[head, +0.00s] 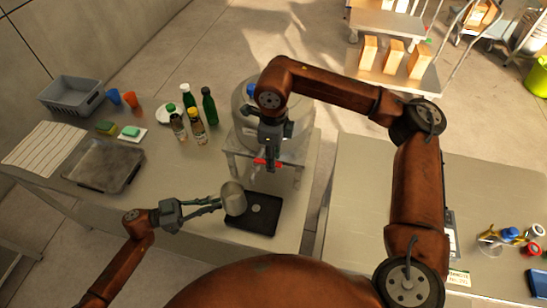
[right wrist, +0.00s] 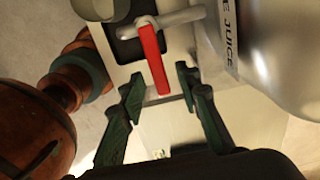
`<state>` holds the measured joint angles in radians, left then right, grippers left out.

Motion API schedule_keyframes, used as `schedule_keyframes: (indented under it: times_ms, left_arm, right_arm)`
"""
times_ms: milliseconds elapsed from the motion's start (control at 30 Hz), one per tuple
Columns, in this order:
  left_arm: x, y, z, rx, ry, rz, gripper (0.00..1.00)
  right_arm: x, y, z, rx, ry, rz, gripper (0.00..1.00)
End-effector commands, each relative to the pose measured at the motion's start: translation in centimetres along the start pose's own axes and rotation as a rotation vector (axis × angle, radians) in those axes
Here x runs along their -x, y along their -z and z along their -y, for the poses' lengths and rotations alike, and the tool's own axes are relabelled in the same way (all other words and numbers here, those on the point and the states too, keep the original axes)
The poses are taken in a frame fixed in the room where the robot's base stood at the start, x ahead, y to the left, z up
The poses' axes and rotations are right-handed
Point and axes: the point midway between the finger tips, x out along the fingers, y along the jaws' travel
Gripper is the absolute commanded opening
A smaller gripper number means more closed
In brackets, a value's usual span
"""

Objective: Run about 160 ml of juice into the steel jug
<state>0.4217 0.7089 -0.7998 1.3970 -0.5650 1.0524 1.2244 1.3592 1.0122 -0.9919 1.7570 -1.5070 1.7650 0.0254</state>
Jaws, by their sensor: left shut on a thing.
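The steel jug (head: 233,199) is at the left edge of the black scale (head: 262,221) in the head view. My left gripper (head: 217,206) is shut on its left side. I cannot tell whether the jug touches the scale. The steel juice tank (head: 243,128) stands behind on a stand, partly hidden by my right arm. Its red tap lever (right wrist: 153,62) shows in the right wrist view, on a pale pipe. My right gripper (right wrist: 160,78) is open, with a fingertip on each side of the lever's end and gaps to both. The juice and the jug's inside cannot be made out.
The counter in front of the tray is clear.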

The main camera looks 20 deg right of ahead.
Motion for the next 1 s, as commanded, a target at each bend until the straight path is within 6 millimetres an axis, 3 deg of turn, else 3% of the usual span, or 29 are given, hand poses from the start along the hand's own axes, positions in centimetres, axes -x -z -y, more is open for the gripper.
schedule_keyframes:
  times_ms: [200, 633, 1000]
  left_arm:
    - [-0.01, 0.09, 0.02, -0.001, 0.0, -0.001, 0.0]
    - [-0.01, 0.08, 0.02, -0.001, 0.0, -0.001, 0.0]
    - [-0.01, 0.09, 0.02, -0.001, 0.0, -0.001, 0.0]
  right_arm:
    - [0.0, -0.01, -0.02, 0.0, 0.0, 0.0, 0.29]
    - [0.03, -0.01, -0.01, 0.0, 0.0, 0.0, 0.0]
    - [0.06, -0.02, 0.01, 0.0, 0.0, 0.001, 0.0]
